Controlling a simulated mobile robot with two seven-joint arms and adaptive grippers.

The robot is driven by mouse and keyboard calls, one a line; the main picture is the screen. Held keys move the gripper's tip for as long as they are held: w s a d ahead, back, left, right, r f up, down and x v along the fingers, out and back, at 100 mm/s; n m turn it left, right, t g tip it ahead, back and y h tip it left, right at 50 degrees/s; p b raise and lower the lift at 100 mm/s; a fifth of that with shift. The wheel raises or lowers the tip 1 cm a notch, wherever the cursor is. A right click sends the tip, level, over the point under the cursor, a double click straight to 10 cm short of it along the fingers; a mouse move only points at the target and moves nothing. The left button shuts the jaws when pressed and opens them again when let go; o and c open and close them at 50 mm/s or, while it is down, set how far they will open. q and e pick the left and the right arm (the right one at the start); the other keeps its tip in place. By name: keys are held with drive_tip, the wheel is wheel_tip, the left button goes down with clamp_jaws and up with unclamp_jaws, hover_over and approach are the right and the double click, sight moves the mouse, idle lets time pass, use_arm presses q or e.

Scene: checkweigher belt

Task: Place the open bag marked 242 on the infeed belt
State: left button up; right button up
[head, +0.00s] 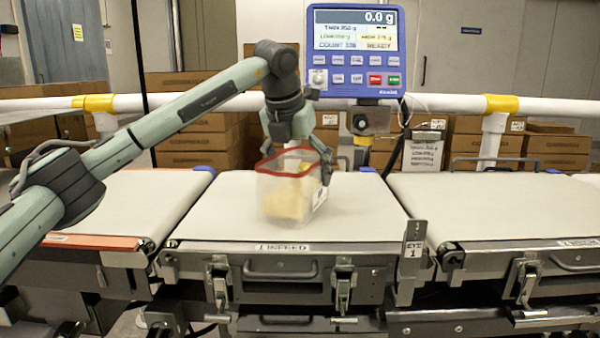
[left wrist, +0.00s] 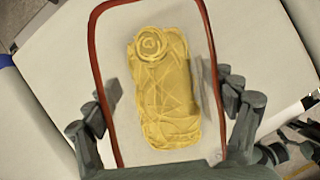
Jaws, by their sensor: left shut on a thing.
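A clear open bag (head: 284,195) with a red rim and yellow contents is upright at the middle of the belt labelled INFEED (head: 370,215). Its bottom is on or just above the belt; I cannot tell which. A white label shows on its right side, but its number is too small to read. My left gripper (head: 300,165) comes down from above and is shut on the bag, with fingers at its sides. The left wrist view looks down into the bag's mouth, with the yellow contents (left wrist: 165,85) inside the red rim. My right gripper is not in view.
A blue weighing display (head: 355,50) reading 0.0 g stands behind the belt. Another belt (head: 490,205) lies to the right, and one (head: 120,205) to the left. Cardboard boxes are behind a white rail.

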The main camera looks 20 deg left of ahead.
use_arm(q)
drive_tip(key=o, duration=1.2)
drive_tip(key=v, duration=1.2)
drive_tip(key=shift+r, duration=0.15)
drive_tip(key=shift+s, duration=0.1)
